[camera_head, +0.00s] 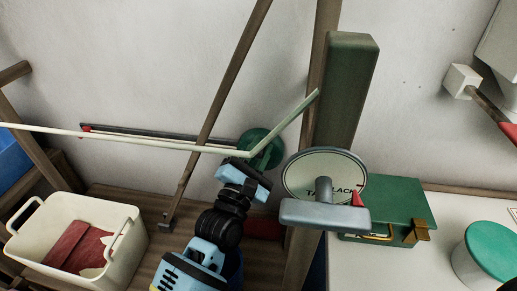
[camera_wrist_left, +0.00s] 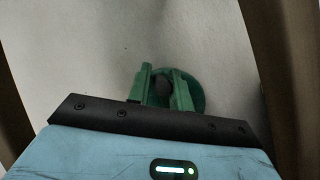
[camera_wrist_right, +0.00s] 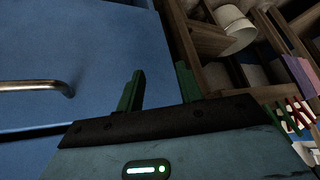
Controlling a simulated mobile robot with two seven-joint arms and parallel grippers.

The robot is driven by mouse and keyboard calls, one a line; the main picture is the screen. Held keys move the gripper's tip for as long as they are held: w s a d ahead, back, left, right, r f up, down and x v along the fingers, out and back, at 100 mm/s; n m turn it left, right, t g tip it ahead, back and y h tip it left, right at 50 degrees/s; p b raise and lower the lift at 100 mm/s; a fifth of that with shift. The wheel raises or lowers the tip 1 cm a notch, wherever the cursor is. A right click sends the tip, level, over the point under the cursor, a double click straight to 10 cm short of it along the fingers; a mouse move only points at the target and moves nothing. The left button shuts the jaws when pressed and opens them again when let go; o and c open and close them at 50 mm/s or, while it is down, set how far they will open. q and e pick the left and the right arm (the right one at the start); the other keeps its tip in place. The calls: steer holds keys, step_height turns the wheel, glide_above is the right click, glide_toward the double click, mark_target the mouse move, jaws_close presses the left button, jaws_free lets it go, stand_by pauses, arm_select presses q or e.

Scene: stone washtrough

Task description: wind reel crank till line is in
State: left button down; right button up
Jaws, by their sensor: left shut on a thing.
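The green reel (camera_head: 258,143) sits beside the wooden post, low against the white wall. My left gripper (camera_head: 250,176) is at the reel. In the left wrist view its fingers (camera_wrist_left: 162,92) are shut on a dark knob (camera_wrist_left: 162,80) in front of the green disc (camera_wrist_left: 195,88). A round dial (camera_head: 300,172) with partly hidden lettering, "TA" and "LACK", has a red pointer (camera_head: 358,199) at its right. My right gripper (camera_wrist_right: 160,90) is open and empty.
A cream basket (camera_head: 85,225) with red cloth stands at lower left. A green box (camera_head: 405,205) and green-lidded tub (camera_head: 490,250) are on the right-hand white top. In the right wrist view, a blue panel (camera_wrist_right: 80,45) with a metal handle (camera_wrist_right: 35,86) is close.

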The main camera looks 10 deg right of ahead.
arm_select(q)
steer(key=m, duration=0.1)
steer(key=m+g, duration=0.1)
steer(key=shift+s+d+f+m+p, duration=0.1)
steer(key=shift+d+m+p, duration=0.2)
steer(key=shift+d+p, duration=0.1)
steer(key=shift+s+d+f+m+g+p, duration=0.1)
steer(key=shift+d+f+m+g+p, duration=0.2)
steer(key=shift+m, duration=0.5)
steer(key=shift+s+d+f+m+g+p, duration=0.15)
steer(key=shift+m+g+p, duration=0.2)
steer(key=shift+m, duration=0.45)
steer(key=shift+s+d+f+m+g+p, duration=0.1)
steer(key=shift+d+m+g+p, duration=0.2)
steer(key=shift+m, duration=0.5)
steer(key=shift+f, duration=0.1)
steer(key=c, duration=1.4)
jaws_free()
steer(key=v, duration=0.8)
